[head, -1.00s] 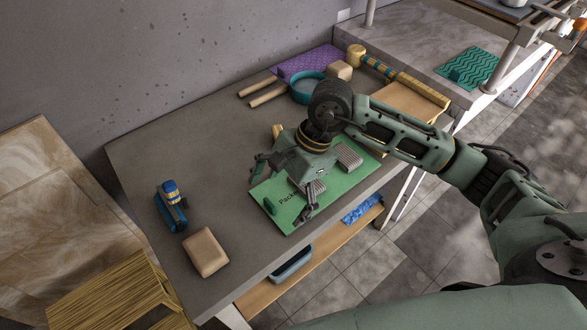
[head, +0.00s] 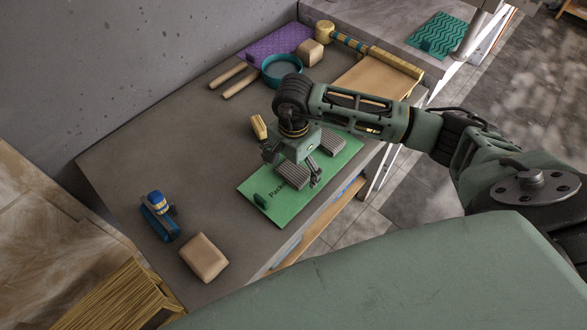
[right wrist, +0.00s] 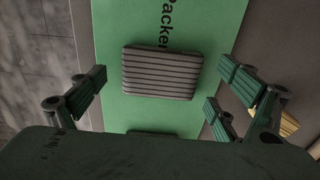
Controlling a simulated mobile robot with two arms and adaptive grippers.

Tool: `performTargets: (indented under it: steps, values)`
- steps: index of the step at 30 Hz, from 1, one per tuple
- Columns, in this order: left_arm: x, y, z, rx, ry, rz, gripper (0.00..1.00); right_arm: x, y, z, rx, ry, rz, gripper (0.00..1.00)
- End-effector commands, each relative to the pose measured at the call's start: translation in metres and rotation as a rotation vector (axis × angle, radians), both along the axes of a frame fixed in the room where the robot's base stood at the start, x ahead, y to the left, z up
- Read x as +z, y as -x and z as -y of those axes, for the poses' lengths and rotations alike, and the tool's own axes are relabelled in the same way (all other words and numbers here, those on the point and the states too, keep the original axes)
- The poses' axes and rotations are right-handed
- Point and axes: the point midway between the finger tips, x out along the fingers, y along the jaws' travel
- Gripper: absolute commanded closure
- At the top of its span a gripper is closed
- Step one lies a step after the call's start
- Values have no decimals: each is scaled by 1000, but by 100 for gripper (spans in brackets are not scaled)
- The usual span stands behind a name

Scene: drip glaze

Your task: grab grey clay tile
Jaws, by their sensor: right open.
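Two ribbed grey clay tiles lie on a green board (head: 268,203) marked "Packe…". The nearer tile (head: 293,175) is under my right gripper (head: 292,166); the farther tile (head: 331,142) lies towards the board's back right. In the right wrist view one grey tile (right wrist: 161,72) lies flat on the green board (right wrist: 118,18). My right gripper's fingers (right wrist: 160,82) are spread wide on either side of this tile, apart from it, with nothing between them gripped. My left gripper is out of view.
A yellow-handled tool (head: 259,127) lies beside the board. A blue tool (head: 160,216) and a tan clay block (head: 204,257) sit at the front left. A teal bowl (head: 282,68) is behind. The table's left middle is clear.

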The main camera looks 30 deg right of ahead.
Motion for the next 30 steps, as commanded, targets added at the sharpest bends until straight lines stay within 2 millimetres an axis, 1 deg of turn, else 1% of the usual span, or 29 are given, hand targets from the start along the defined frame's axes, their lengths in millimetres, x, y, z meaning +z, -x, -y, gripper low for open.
performTargets:
  steps: [1,3,5,6,18,24,30]
  values:
    - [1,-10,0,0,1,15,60,-1,0,0,0,0,1,8]
    - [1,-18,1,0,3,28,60,-1,0,0,0,0,1,8]
    - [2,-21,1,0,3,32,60,-1,0,0,0,0,1,8]
    - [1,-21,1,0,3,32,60,0,0,0,0,0,1,10]
    - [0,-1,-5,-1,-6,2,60,0,0,0,0,-1,1,45]
    - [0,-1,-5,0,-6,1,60,0,0,0,0,-2,2,62]
    - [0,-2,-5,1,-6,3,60,1,-1,0,0,-2,3,62]
